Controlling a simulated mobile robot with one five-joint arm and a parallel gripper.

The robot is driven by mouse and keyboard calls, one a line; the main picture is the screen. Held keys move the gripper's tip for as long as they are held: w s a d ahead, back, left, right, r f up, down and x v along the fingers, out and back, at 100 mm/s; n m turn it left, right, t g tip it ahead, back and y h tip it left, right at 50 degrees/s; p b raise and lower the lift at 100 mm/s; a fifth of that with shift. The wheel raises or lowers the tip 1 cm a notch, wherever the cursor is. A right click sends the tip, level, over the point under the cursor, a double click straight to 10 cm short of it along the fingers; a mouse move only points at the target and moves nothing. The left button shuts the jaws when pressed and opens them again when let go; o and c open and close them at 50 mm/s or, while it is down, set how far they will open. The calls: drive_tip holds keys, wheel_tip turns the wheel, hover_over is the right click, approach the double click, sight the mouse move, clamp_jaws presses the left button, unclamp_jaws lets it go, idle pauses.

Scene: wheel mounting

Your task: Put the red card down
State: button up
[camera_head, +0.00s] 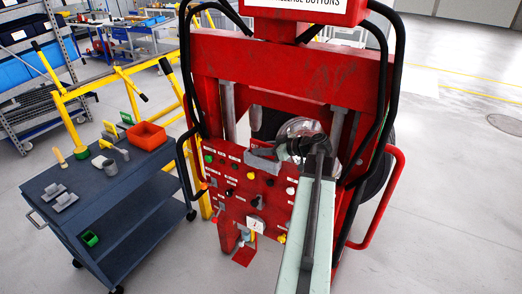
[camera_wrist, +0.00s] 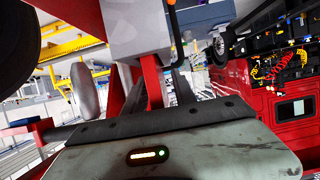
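A small flat red piece (camera_head: 243,257) shows at the lower edge of the red machine's panel, below a white gauge. It may be the red card, but I cannot tell for sure. My gripper (camera_head: 268,157) is at the end of my pale green arm, in front of the upper part of the button panel.
The red machine (camera_head: 290,65) with black hoses stands ahead, its panel (camera_head: 230,185) carrying several buttons. A dark cart (camera_head: 125,205) at the left bears an orange-red bin (camera_head: 146,135) and small tools. A black wheel (camera_wrist: 15,40) is close at the wrist view's upper left. Floor at right is clear.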

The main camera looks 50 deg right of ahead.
drive_tip(key=shift+s+r, duration=0.1)
drive_tip(key=shift+r, duration=0.2)
drive_tip(key=p+v, duration=0.4)
drive_tip(key=v, duration=0.7)
drive_tip(key=shift+s+p, duration=0.35)
drive_tip(key=shift+s, duration=0.05)
drive_tip(key=shift+d, duration=0.15)
